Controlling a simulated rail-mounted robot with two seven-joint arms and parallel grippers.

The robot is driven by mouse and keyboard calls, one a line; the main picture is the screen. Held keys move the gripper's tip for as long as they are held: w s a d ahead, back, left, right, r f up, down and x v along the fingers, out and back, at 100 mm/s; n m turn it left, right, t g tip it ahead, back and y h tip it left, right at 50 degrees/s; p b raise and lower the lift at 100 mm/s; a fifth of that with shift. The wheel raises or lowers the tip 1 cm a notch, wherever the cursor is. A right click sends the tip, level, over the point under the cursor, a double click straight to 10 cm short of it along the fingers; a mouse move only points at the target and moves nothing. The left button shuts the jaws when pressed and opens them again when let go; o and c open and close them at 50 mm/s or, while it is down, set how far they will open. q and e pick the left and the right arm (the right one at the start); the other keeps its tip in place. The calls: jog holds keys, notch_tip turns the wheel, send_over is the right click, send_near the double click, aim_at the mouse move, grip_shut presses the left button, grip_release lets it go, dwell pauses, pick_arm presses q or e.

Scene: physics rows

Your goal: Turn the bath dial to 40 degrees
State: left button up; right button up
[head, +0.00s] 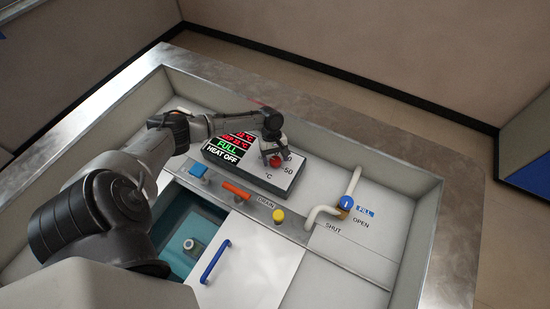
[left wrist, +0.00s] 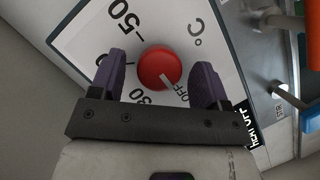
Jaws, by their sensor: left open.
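The bath dial is a round red knob (head: 276,161) on a pale panel (head: 285,184). In the left wrist view the red knob (left wrist: 158,66) has a white pointer mark facing the word OFF. Printed numbers 50 and 30 and a °C sign surround it. My left gripper (head: 272,151) is over the dial. In the left wrist view its two dark fingers (left wrist: 158,78) stand apart on either side of the knob, with a gap visible on each side. The 40 mark is not readable. My right gripper is not in view.
A black display (head: 231,147) beside the dial reads FULL and HEAT OFF. Blue (head: 198,169), orange (head: 236,191) and yellow (head: 278,215) controls line the strip in front. A pipe with a blue FILL valve (head: 346,202) stands right. A white lid with a blue handle (head: 214,261) lies nearer.

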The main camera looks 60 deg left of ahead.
pick_arm(q)
jog(key=shift+c, duration=0.2)
jog(key=c, duration=0.9)
jog(key=shift+o, duration=0.2)
